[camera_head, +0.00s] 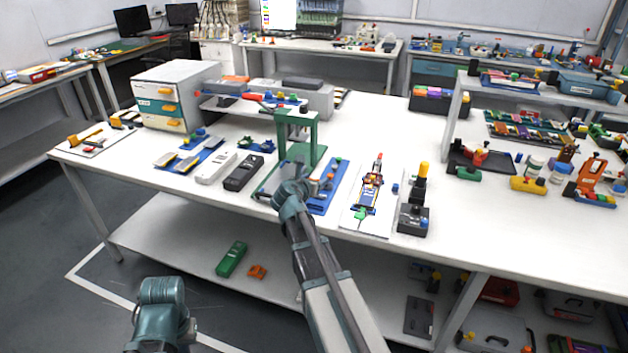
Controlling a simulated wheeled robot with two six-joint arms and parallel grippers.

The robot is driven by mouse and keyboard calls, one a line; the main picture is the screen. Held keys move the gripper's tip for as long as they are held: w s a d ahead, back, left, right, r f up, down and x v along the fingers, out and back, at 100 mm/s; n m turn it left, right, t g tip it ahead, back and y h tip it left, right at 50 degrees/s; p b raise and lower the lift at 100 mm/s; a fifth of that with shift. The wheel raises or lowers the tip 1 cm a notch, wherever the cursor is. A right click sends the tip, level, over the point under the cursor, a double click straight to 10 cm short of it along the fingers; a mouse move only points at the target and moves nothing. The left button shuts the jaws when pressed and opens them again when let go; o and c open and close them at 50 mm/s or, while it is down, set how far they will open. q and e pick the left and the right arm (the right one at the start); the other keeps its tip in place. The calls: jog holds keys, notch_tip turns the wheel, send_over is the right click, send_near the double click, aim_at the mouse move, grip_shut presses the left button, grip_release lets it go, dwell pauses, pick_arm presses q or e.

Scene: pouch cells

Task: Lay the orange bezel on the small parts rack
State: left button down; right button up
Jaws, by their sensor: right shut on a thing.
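My right gripper (304,180) reaches up from the bottom middle to the worktable, in front of the green press frame (298,130). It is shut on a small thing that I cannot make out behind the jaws. I cannot pick out the orange bezel with certainty; a small orange piece (257,271) lies on the lower shelf. A white raised rack (232,106) with small coloured parts stands behind the press, and it may be the small parts rack. Part of my left arm shows at the bottom left, its fingers out of view.
A white drawer cabinet (168,97) stands at the back left. White and black bar-shaped devices (243,173) lie left of the press. A white sheet with a colourful assembly (369,196) and a black box with a yellow knob (413,219) are to its right. Bare tabletop shows toward the back right.

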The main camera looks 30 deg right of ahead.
jog(key=shift+f, duration=0.15)
notch_tip(320, 180, down, 6)
jog(key=b, duration=0.5)
jog(key=shift+r+b, duration=0.2)
jog(key=shift+b, duration=0.2)
jog(key=shift+f+b, duration=1.5)
dwell(1.1)
jog(key=o, duration=1.4)
jog(key=shift+r, duration=0.1)
jog(key=shift+c, duration=0.2)
jog(key=p+v, duration=0.5)
jog(key=v, duration=0.8)
jog(key=shift+s+a+r, duration=0.2)
jog(key=shift+s+r, duration=0.05)
